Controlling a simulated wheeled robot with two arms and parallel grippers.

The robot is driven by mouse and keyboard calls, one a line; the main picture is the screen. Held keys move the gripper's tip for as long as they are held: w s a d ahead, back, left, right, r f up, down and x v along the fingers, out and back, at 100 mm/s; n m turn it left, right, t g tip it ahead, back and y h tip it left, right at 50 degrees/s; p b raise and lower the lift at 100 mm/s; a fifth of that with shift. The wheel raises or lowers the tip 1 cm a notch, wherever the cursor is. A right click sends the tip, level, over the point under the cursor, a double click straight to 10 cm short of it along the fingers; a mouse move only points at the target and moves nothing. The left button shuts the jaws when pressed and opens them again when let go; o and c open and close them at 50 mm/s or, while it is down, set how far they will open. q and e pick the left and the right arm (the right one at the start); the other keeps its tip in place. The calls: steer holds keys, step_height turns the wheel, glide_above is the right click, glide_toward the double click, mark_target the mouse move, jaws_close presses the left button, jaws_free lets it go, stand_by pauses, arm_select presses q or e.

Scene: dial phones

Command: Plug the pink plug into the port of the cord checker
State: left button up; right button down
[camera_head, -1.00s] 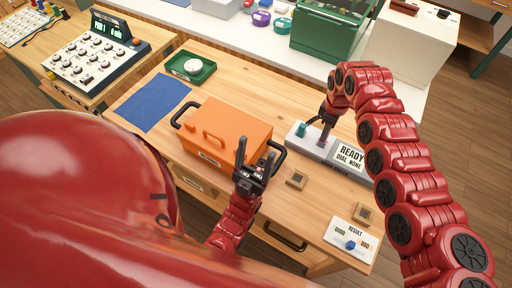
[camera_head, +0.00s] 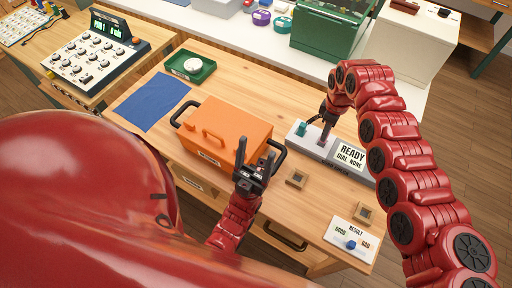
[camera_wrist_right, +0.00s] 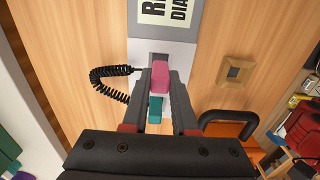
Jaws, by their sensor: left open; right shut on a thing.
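The cord checker (camera_head: 298,138) is a grey box on the wooden table with a sign reading "READY DIAL NONE" (camera_head: 351,155). My right gripper (camera_head: 326,122) is shut on the pink plug, over the checker's middle. In the right wrist view the pink plug (camera_wrist_right: 160,78) sits between the fingers, in line with a dark opening on the checker (camera_wrist_right: 158,58). A black coiled cord (camera_wrist_right: 108,80) runs beside it. I cannot tell whether the plug is seated. A teal piece (camera_head: 301,129) stands on the checker's left part. My left gripper (camera_head: 258,165) is open and empty beside the orange box.
The orange box (camera_head: 215,130) with black handles stands left of the checker. A blue cloth (camera_head: 155,102) and a green tray (camera_head: 181,75) lie further left.

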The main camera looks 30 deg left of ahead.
steer(key=shift+f+b, duration=0.7)
steer(key=shift+f, duration=0.5)
steer(key=c, duration=1.1)
jaws_free()
steer(key=shift+o, duration=0.2)
steer(key=o, duration=0.5)
steer(key=shift+o, duration=0.2)
steer(key=shift+r, duration=0.15)
steer(key=shift+r, duration=0.3)
step_height(320, 180, up, 17)
steer(key=p, duration=0.4)
steer(key=shift+f+p, duration=0.2)
steer(key=shift+p, duration=0.15)
